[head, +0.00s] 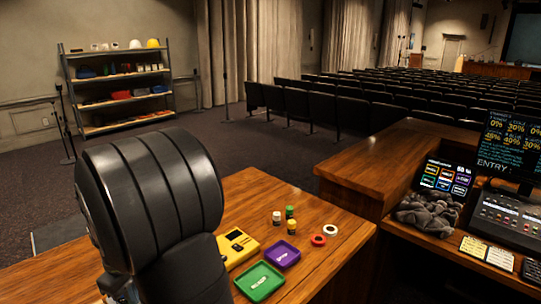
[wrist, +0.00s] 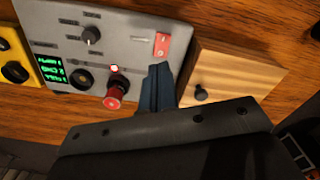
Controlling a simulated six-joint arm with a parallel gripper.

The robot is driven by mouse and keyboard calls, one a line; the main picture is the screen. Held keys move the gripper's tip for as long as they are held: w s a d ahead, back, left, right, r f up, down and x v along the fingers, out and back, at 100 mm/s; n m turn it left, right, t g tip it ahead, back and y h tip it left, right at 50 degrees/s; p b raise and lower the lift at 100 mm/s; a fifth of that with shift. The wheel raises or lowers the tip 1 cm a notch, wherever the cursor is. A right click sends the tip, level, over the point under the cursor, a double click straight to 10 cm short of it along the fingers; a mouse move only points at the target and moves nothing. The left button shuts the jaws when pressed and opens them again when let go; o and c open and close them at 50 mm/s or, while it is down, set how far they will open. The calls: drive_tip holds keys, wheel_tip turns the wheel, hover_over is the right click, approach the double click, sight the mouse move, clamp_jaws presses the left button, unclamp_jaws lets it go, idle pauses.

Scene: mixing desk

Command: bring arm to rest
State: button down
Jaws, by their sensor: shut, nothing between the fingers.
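My gripper (wrist: 159,72) shows in the wrist view with its dark fingers closed together and nothing between them. Its tips are in front of a grey control panel (wrist: 55,28), just below a red switch piece (wrist: 161,45); I cannot tell whether they touch. The panel also carries a black knob (wrist: 91,35), a red mushroom button (wrist: 116,94) and a small green display (wrist: 51,71). In the head view my black arm fills the lower left, and the gripper is hidden.
A wooden box (wrist: 233,75) with a black knob stands right of the fingers. On the desk (head: 330,262) are a yellow device (head: 237,247), a green tray (head: 261,281), a purple tray (head: 281,255), red (head: 319,240) and white (head: 331,230) rings, and small bottles (head: 291,226).

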drive_tip(key=w+r+m, duration=0.1)
drive_tip(key=w+m, duration=0.2)
drive_tip(key=w+r+m, duration=0.1)
drive_tip(key=w+m, duration=0.1)
drive_tip(key=shift+r+g, duration=0.35)
drive_tip(key=shift+g, duration=0.05)
drive_tip(key=shift+d+f, duration=0.1)
drive_tip(key=shift+f, duration=0.05)
drive_tip(key=s+f+n, duration=0.2)
drive_tip(key=f, duration=0.1)
drive_tip(key=s+f+n, duration=0.1)
drive_tip(key=f+n, duration=0.1)
drive_tip(key=f, duration=0.2)
drive_tip(key=s+f+n, duration=0.1)
drive_tip(key=s+f, duration=0.1)
drive_tip(key=f, duration=0.1)
drive_tip(key=shift+s+a+f+n+t, duration=0.2)
drive_tip(key=shift+s+f+n+t, duration=0.15)
drive_tip(key=shift+f+n+t, duration=0.05)
drive_tip(key=shift+r, duration=0.1)
